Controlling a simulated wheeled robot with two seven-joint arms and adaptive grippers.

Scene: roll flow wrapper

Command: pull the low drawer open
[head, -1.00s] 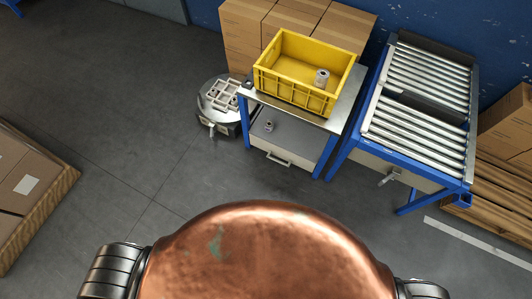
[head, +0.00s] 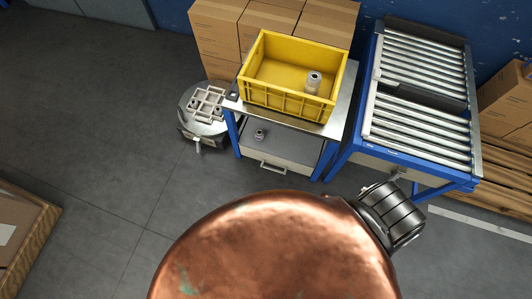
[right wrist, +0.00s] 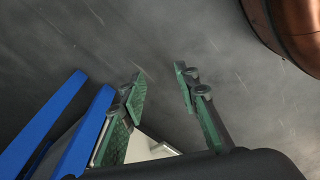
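The low drawer (head: 282,172) is a pale front under the grey lower shelf of the blue-legged stand, with a bar handle (head: 268,169) on it. It looks shut. In the right wrist view my right gripper (right wrist: 158,75) is open, its two green-padded fingers apart with only floor between the tips. Blue bars (right wrist: 60,130) lie to its left, and a pale piece, partly hidden behind the left finger, shows low in that view; I cannot tell if it is the drawer. Neither gripper shows in the head view.
On the stand's top sits a yellow crate (head: 268,98) with a grey cylinder (head: 313,83) in it. A small metal part (head: 259,134) lies on the lower shelf. A round device (head: 203,110) stands left, a roller conveyor (head: 418,110) right.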

